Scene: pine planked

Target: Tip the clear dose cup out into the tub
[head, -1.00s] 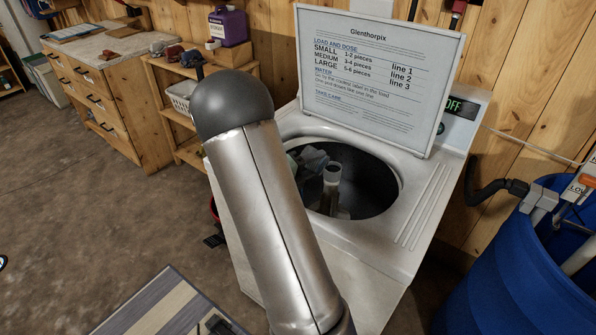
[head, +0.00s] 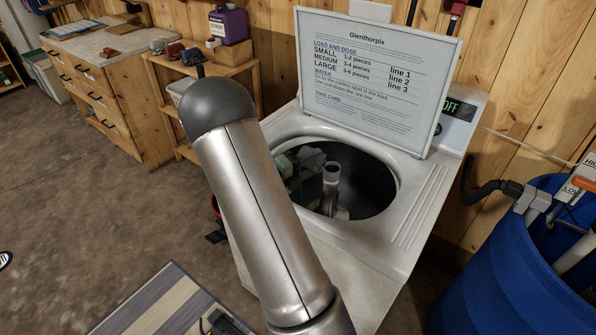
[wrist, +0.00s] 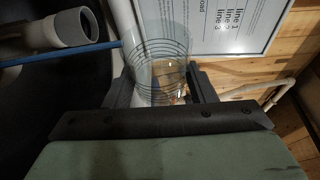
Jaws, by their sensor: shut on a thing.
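The tub (head: 375,185) is the dark round opening in the white washing machine, with a pale hollow post (head: 331,180) in its middle. My gripper shows partly in the head view (head: 308,160), inside the opening left of the post, much of it hidden by my arm. In the wrist view my gripper (wrist: 163,85) is shut on the clear dose cup (wrist: 158,50), which has dark ring lines. The cup lies roughly square to the post (wrist: 75,27), so it looks tipped onto its side. An amber patch shows through it; I cannot tell whether that is liquid.
The raised lid with a printed sign (head: 378,75) stands behind the opening. A blue barrel (head: 500,270) with pipes is at the right. A shelf with a purple jug (head: 228,25) and a wooden drawer cabinet (head: 120,100) stand at the back left.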

